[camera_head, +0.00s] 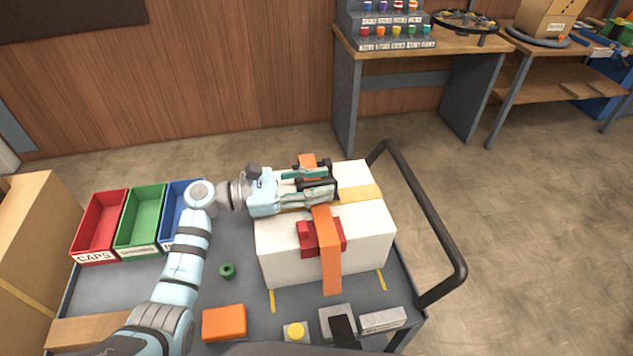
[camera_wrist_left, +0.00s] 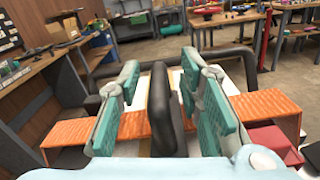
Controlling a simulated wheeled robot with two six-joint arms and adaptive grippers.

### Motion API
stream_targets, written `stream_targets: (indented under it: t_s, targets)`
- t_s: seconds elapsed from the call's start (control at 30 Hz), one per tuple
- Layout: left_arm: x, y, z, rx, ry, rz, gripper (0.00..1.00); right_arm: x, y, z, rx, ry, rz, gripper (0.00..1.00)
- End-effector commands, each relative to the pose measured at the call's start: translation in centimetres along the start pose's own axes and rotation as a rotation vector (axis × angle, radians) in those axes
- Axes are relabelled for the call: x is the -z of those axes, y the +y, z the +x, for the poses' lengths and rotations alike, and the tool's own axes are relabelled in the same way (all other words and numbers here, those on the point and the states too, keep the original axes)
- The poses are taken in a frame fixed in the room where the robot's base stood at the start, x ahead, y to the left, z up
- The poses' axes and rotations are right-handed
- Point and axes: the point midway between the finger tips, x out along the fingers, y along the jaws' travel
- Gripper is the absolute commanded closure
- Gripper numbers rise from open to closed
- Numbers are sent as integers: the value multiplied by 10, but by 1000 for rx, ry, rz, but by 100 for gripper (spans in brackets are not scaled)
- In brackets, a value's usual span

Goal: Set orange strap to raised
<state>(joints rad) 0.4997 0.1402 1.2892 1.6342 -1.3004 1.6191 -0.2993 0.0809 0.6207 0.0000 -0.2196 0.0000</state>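The orange strap (camera_head: 329,255) runs over the top of the white box (camera_head: 290,250) and hangs down its front face. It passes over a red block (camera_head: 306,232) near the front edge. In the left wrist view the strap (camera_wrist_left: 265,105) runs across beneath my fingers. My left gripper (camera_head: 308,186) is over the box top with its fingers spread. In the wrist view my left gripper (camera_wrist_left: 168,110) has a black upright bar (camera_wrist_left: 167,100) between its pads, nearer the right one; contact is unclear. Part of the strap is hidden by the gripper. My right gripper is not in view.
The box stands on a grey cart with a black handle rail (camera_head: 430,215) at right. Red (camera_head: 100,225), green (camera_head: 140,220) and blue bins stand at left. An orange block (camera_head: 224,322), a green ring (camera_head: 227,270) and small parts lie in front.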

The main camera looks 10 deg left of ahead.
Motion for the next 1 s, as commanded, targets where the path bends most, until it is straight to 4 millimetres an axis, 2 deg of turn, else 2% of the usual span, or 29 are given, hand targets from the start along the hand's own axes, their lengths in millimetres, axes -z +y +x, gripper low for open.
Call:
stream_targets:
  t_s: [0.1,0.3,0.67,0.77,0.9,1.0]
  targets:
    - [0,0,0,0,0,0,67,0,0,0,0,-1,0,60]
    - [0,0,-1,-1,0,0,99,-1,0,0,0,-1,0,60]
    - [-2,3,-1,-1,0,-7,100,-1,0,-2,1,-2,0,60]
    - [-12,14,-1,-1,0,-47,100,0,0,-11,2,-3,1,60]
    - [-32,46,-1,-2,0,-160,100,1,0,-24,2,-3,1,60]
    - [-40,73,-1,-2,-1,-258,100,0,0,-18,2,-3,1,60]
